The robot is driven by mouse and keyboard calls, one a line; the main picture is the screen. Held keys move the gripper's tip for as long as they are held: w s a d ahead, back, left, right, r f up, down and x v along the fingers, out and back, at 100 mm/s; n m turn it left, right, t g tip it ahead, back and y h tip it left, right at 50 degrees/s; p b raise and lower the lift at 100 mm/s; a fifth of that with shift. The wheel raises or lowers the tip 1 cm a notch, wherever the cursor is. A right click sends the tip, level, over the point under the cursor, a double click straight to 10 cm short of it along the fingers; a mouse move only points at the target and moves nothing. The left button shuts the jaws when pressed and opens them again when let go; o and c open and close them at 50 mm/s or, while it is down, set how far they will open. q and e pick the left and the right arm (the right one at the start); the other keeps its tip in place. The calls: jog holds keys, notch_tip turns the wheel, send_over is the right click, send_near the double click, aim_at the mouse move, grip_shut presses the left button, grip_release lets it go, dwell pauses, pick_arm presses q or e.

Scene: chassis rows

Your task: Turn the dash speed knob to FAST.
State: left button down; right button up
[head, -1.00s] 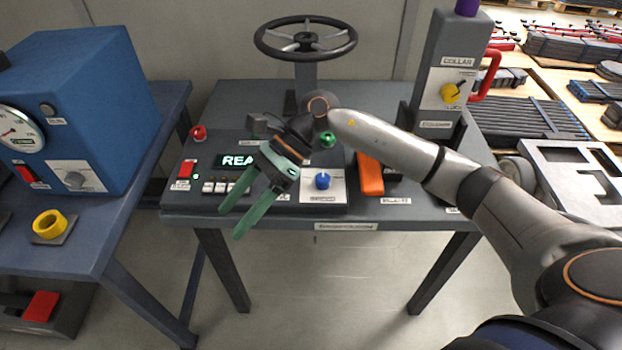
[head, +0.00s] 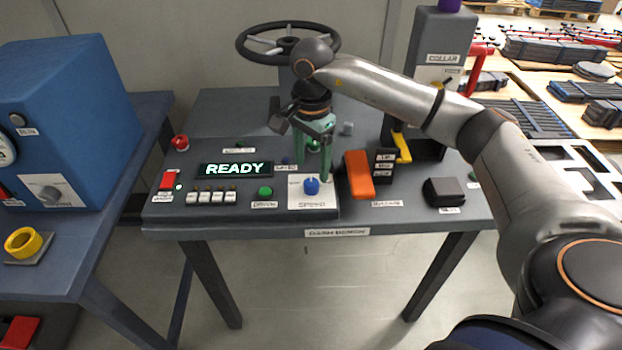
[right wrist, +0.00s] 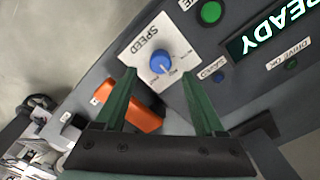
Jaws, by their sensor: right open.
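The blue speed knob (head: 312,186) sits on a white plate (head: 313,203) labelled SPEED, at the right end of the dash panel. In the right wrist view the knob (right wrist: 162,63) lies ahead of the fingers, with a pale pointer mark and small scale words too small to read surely. My right gripper (head: 312,175) points down over the panel, just behind and above the knob. Its green fingers (right wrist: 160,85) are open and empty, apart from the knob. My left gripper is not in view.
The orange lever (head: 358,175) stands close right of the knob. A steering wheel (head: 289,40) rises behind. A black block (head: 444,191) is at the right.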

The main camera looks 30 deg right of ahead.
aim_at(312, 182)
notch_tip(312, 182, down, 5)
jog(key=shift+f, duration=0.1)
dwell(0.3)
grip_shut()
dwell(0.5)
